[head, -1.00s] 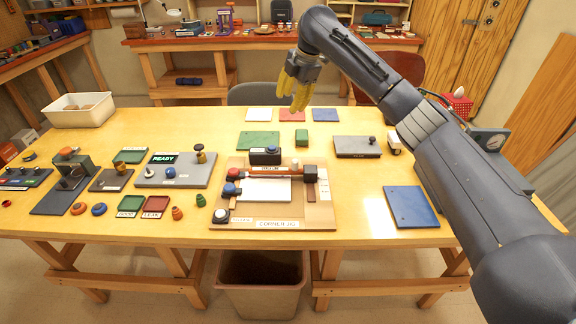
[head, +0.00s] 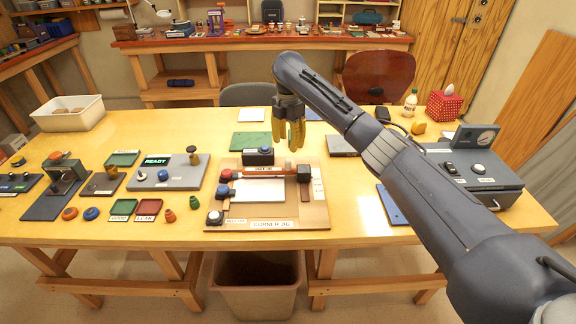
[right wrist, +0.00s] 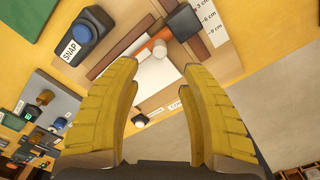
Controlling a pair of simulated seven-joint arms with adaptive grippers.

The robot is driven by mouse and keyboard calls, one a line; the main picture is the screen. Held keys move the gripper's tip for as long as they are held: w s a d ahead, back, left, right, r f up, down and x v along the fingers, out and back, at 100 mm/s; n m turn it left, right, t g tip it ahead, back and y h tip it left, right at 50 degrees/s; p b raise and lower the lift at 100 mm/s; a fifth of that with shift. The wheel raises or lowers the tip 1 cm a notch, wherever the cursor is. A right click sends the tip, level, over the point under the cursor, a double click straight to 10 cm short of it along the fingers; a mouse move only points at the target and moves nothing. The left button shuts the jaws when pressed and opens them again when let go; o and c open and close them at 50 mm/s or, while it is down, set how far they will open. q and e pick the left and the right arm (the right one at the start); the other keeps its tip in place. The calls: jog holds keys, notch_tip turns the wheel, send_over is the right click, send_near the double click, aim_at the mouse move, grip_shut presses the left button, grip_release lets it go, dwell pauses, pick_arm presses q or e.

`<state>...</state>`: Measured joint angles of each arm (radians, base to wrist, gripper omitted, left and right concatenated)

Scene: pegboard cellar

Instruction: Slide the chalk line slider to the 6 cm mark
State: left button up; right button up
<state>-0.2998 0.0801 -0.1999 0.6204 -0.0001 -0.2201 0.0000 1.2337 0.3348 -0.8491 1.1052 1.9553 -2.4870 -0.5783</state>
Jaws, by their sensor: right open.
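The corner jig (head: 316,213) is a wooden board at the table's front middle, holding a white sheet (head: 258,190). An orange-red chalk line bar (head: 262,173) crosses it behind the sheet. A pale upright knob (right wrist: 158,47) with an orange part stands on the bar, beside a dark block (right wrist: 182,22) at its right end. The block is near the printed 3, 6 and 9 cm scale (right wrist: 209,20); the exact reading is unclear. My right gripper (head: 291,147) hangs fingers down above the jig, open and empty. The knob shows beyond its fingertips (right wrist: 160,72). My left gripper is out of view.
A black SNAP box (head: 258,157) with a blue button stands just behind the bar. Red (head: 225,174) and blue (head: 225,190) knobs are at the jig's left. A grey panel (head: 182,176) stands further left. A grey instrument case (head: 470,165) is at right.

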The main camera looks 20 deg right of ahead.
aim_at(288, 160)
notch_tip(288, 160, down, 10)
jog(key=shift+f, duration=0.2)
jog(key=shift+o, duration=0.4)
grip_shut()
dwell(0.5)
